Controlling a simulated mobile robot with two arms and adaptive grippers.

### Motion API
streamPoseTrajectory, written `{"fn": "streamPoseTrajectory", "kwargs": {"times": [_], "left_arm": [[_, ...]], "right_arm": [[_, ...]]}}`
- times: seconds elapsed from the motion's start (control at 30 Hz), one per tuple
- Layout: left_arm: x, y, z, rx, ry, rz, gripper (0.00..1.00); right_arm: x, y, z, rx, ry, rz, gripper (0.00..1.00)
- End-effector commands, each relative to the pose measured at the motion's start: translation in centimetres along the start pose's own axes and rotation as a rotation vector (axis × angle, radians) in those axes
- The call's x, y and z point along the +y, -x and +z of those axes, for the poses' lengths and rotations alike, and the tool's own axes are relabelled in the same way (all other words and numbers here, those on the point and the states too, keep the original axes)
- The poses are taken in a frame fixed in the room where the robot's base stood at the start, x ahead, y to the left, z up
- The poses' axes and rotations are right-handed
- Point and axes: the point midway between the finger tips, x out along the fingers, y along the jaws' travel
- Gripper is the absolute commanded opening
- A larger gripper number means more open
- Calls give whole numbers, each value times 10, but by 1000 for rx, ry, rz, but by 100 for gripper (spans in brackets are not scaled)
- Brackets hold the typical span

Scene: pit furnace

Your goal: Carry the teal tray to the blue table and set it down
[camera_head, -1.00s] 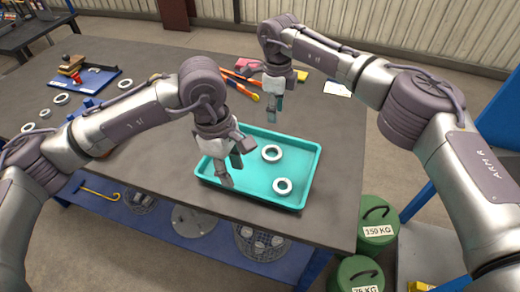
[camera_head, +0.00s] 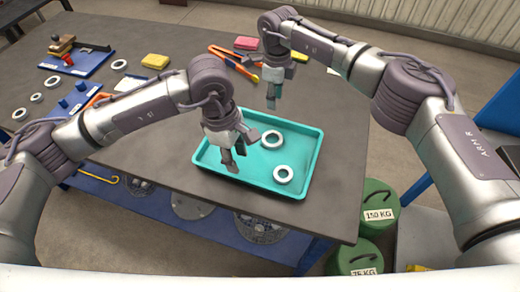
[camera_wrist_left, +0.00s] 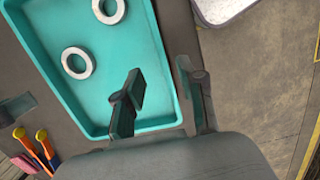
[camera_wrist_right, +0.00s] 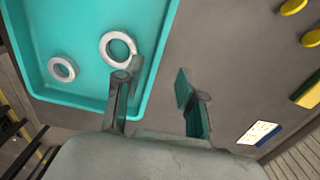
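The teal tray (camera_head: 235,181) lies flat on the grey worktable, with two white rings (camera_head: 271,140) (camera_head: 283,174) in it. My left gripper (camera_head: 236,149) is over the tray's left part. In the left wrist view its fingers (camera_wrist_left: 162,92) are apart, one on each side of a tray wall (camera_wrist_left: 160,126). My right gripper (camera_head: 271,97) is at the tray's far side; in the right wrist view its open fingers (camera_wrist_right: 158,97) lie on either side of the tray rim (camera_wrist_right: 160,60). Neither shows a grip. A blue surface (camera_head: 501,108) shows at the right edge, partly hidden by my right arm.
The worktable (camera_head: 170,160) holds a blue tool tray (camera_head: 78,62), orange-handled tools (camera_head: 232,62), sponges and loose rings. Green weights (camera_head: 377,205) (camera_head: 355,262) stand on the floor right of it. Bare floor (camera_head: 408,160) lies between the worktable and the blue surface.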

Motion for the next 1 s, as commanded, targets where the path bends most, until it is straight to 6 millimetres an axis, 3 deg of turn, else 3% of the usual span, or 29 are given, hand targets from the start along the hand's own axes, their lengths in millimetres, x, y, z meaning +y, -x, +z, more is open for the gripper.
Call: {"fn": "streamPoseTrajectory", "kwargs": {"times": [0.2, 0.4, 0.6, 0.93, 1.0], "left_arm": [[-1, -45, 1, -1, 1, -4, 40], [0, -74, 0, 0, 0, -1, 40], [0, -86, 0, 0, 0, 0, 40], [0, -88, 0, 0, -1, 1, 40], [0, -88, 0, 0, -1, 1, 31]], "right_arm": [[1, -46, 0, 2, -1, 3, 40], [0, -74, 0, 1, 1, 0, 40], [0, -86, 0, 0, 1, 0, 40], [0, -88, 0, 0, 2, -1, 40], [0, -88, 0, 0, 2, -1, 31]]}}
